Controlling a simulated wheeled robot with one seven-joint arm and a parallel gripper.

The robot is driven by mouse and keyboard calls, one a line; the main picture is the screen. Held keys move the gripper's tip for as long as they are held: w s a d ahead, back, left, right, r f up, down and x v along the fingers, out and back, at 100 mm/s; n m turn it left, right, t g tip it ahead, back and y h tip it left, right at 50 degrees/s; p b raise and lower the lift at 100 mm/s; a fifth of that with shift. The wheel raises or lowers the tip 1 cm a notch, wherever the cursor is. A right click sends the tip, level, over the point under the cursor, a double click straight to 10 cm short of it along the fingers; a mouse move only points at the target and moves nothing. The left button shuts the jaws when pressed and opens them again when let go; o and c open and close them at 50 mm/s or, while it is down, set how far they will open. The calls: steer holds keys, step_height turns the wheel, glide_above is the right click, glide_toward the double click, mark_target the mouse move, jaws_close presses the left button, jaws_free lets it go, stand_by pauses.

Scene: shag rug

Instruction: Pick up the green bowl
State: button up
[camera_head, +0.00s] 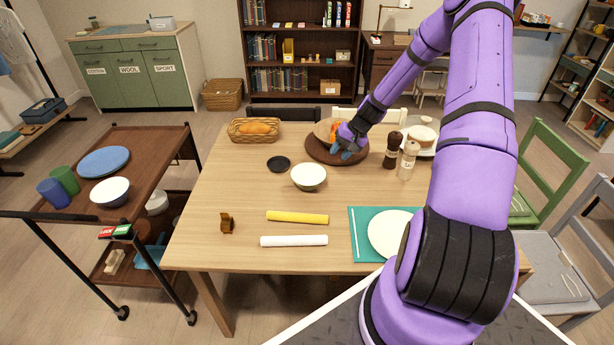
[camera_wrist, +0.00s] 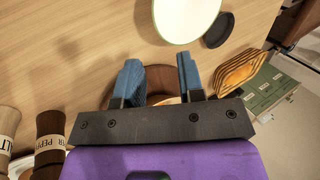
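The green bowl (camera_head: 308,177) stands upright on the wooden table, with a pale inside and a green rim. In the wrist view the bowl (camera_wrist: 186,15) is at the top edge, partly cut off, beyond my fingertips. My gripper (camera_head: 347,154) is above the round dark wooden board, to the right of and behind the bowl. In the wrist view my gripper (camera_wrist: 159,76) has its two blue fingers apart with nothing held between them. The gripper does not touch the bowl.
A small black dish (camera_head: 278,164) lies just left of the bowl. A bread basket (camera_head: 254,130) stands behind it. The round board (camera_head: 322,154), pepper mill (camera_head: 392,151) and salt mill (camera_head: 408,160) are to the right. Yellow (camera_head: 297,217) and white (camera_head: 294,240) rolls lie in front.

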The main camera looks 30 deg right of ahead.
mark_target(325, 174)
steer(key=x, duration=1.1)
steer(key=shift+s, duration=0.3)
jaws_close()
